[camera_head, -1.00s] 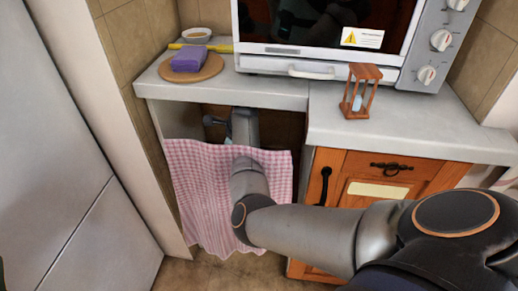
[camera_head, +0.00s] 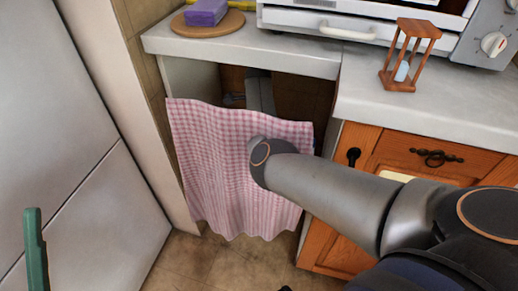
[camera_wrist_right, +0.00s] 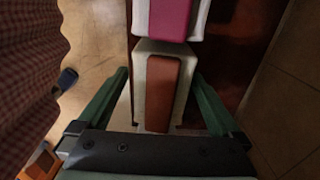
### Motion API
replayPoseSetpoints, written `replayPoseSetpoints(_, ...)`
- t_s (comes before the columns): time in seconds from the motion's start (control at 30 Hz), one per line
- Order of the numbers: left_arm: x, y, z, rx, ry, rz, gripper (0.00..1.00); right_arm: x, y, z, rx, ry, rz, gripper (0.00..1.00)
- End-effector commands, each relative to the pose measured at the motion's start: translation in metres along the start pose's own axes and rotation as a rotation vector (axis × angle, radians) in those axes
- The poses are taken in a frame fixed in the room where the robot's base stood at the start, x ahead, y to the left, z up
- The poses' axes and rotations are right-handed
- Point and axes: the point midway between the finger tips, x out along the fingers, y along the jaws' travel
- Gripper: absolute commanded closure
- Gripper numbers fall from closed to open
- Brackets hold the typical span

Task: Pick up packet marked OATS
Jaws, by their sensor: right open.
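My right arm reaches past the pink checked curtain (camera_head: 235,165) into the space under the counter; its gripper is hidden in the head view. In the right wrist view my right gripper (camera_wrist_right: 160,76) is open, with green fingers on both sides of a pale packet with an orange-brown label (camera_wrist_right: 158,92). A second pale packet with a magenta label (camera_wrist_right: 170,18) is beyond it. I can read no lettering on either, so I cannot tell which is marked OATS. One green finger of my left gripper (camera_head: 36,250) shows at the lower left.
The curtain's cloth (camera_wrist_right: 25,65) hangs close at the left in the wrist view. On the counter (camera_head: 245,50) stand an hourglass (camera_head: 407,55), an oven (camera_head: 370,25) and a purple block (camera_head: 206,12) on a round board. A wooden cabinet (camera_head: 385,160) is right of the opening.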

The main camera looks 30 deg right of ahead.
Motion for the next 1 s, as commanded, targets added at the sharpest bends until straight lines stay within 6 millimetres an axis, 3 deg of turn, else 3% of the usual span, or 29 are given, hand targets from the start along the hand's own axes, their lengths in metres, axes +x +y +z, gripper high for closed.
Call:
replayPoseSetpoints(0.03,-0.006,0.004,0.006,-0.007,-0.001,0.001,0.4,0.014,0.0,-0.002,0.001,0.001,0.001,0.0)
replayPoseSetpoints(0.2,-0.013,0.008,0.013,-0.026,-0.005,0.003,0.4,0.035,-0.001,-0.003,-0.001,0.0,0.0,0.0)
replayPoseSetpoints(0.43,-0.012,0.007,0.013,-0.03,-0.006,0.002,0.4,0.035,-0.001,-0.003,-0.001,-0.001,-0.001,0.0)
replayPoseSetpoints(1.0,-0.012,0.007,0.012,-0.029,-0.005,0.003,0.4,0.035,0.0,-0.002,-0.001,-0.002,0.0,0.63)
